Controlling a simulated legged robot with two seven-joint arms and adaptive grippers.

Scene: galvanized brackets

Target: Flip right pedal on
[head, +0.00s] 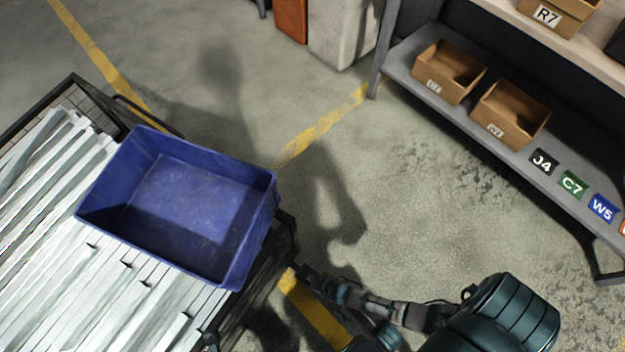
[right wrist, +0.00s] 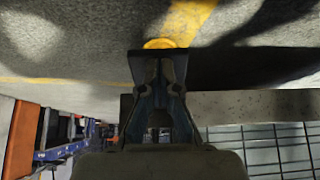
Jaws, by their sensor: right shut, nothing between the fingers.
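My right gripper (head: 304,271) reaches in from the lower right in the head view, its tip close to the near right corner of the cart. It also shows in the right wrist view (right wrist: 158,68), with its fingers shut and nothing between them. A rounded yellow-orange piece (right wrist: 160,43) shows just past the fingertips in the right wrist view. It may be the pedal; the fingers hide part of it, and I cannot tell whether they touch it. No pedal can be made out clearly in the head view.
A cart (head: 283,236) stands at left, loaded with galvanized brackets (head: 40,240) and an empty blue bin (head: 180,205). A grey shelf (head: 480,122) with cardboard boxes (head: 448,72) stands at upper right. The concrete floor (head: 440,190) between them is clear.

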